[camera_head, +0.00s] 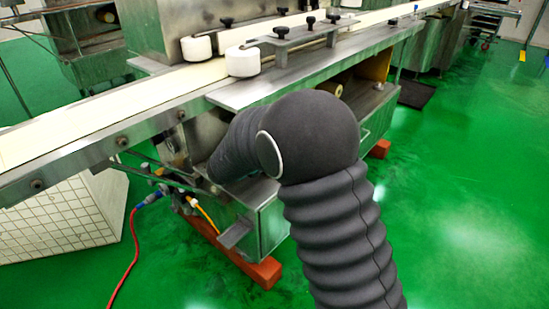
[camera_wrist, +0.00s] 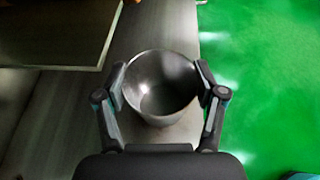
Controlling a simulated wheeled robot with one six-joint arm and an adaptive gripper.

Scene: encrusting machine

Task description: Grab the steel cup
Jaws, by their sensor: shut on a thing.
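The steel cup (camera_wrist: 160,112) is a round, dark grey metal cup with its open mouth facing the wrist camera. In the wrist view it sits between the two fingers of my gripper (camera_wrist: 162,88), one finger against each side of its rim. My gripper is shut on the cup. A grey metal surface lies behind the cup, and I cannot tell whether the cup touches it. In the head view my dark arm hides the gripper and the cup.
The encrusting machine's white conveyor belt (camera_head: 120,107) runs above a steel frame. In the wrist view a metal panel (camera_wrist: 55,35) is at upper left, close to the left finger. Green floor (camera_wrist: 265,85) is open on the right. A red cable (camera_head: 131,240) lies at lower left.

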